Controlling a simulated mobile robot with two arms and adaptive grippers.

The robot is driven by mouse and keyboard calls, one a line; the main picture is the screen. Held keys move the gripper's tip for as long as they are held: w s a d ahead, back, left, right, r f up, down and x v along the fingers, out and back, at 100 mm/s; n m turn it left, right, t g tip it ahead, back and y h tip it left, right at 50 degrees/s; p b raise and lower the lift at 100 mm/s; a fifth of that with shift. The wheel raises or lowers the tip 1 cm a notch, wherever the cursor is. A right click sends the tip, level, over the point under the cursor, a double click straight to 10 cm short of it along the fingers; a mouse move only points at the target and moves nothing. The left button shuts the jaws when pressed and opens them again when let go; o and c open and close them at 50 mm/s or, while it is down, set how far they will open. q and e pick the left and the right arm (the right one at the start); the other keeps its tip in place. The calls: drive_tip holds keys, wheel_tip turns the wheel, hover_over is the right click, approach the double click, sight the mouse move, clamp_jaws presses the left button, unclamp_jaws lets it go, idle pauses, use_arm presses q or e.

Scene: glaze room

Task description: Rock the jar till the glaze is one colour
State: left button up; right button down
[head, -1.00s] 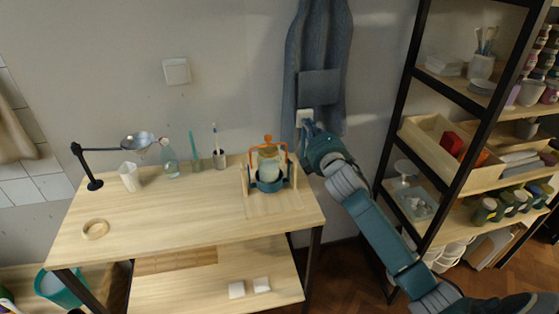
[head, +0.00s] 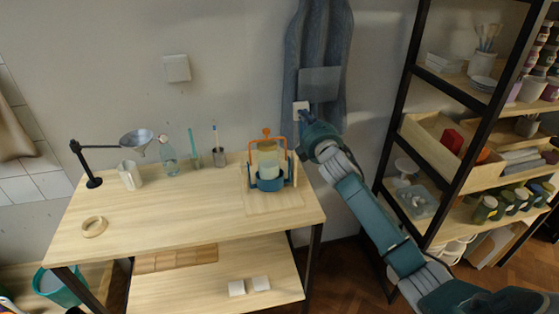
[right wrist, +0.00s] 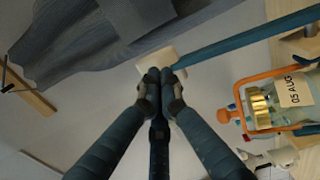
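In the right wrist view the jar (right wrist: 262,108) has a gold lid and a label reading "05 AUG". My left gripper is not in view.
A ring (head: 94,227) lies at front left. A blue-grey apron (head: 318,60) hangs behind my gripper; shelves stand right.

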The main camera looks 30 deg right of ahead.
drive_tip(key=w, duration=0.1)
drive_tip(key=b, duration=0.1)
drive_tip(key=w+f, duration=0.1)
drive_tip(key=shift+w+d+b, duration=0.3)
drive_tip(key=shift+w+d, duration=0.1)
drive_tip(key=shift+w, duration=0.4)
drive_tip(key=shift+s, duration=0.1)
